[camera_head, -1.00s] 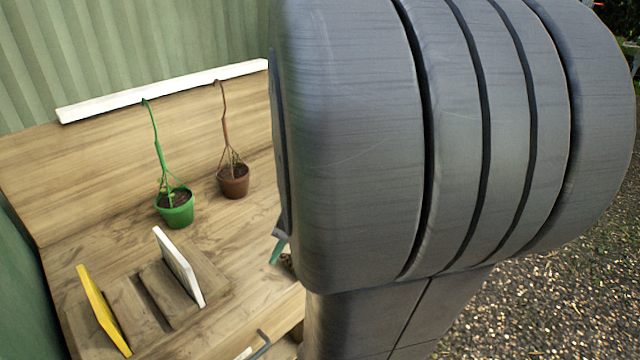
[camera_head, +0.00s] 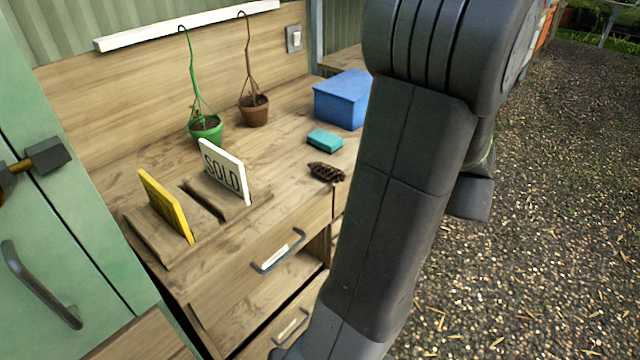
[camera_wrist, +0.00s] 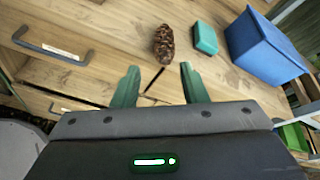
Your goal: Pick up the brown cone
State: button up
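The brown cone (camera_head: 327,172) is a scaly pine cone lying on the wooden worktop, near its front edge. In the wrist view the cone (camera_wrist: 164,45) lies beyond my fingertips, roughly in line with the gap between them. My gripper (camera_wrist: 158,82) shows two green fingers spread apart with nothing between them. It is short of the cone and not touching it. In the head view my arm is at the right, and the gripper's fingers cannot be made out.
A teal block (camera_head: 325,141) and a blue box (camera_head: 343,99) stand close behind the cone. A white SOLD sign (camera_head: 225,170), a yellow sign (camera_head: 166,206), a green pot (camera_head: 205,130) and a brown pot (camera_head: 254,111) stand to the left. A drawer handle (camera_head: 278,252) juts out below the worktop.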

aim_at(333, 172)
jog(key=shift+m+t, duration=0.3)
jog(key=x, duration=1.3)
jog(key=shift+w+d+f, duration=0.1)
jog(key=shift+w+f, duration=0.1)
jog(key=shift+f, duration=0.1)
jog(key=c, duration=0.7)
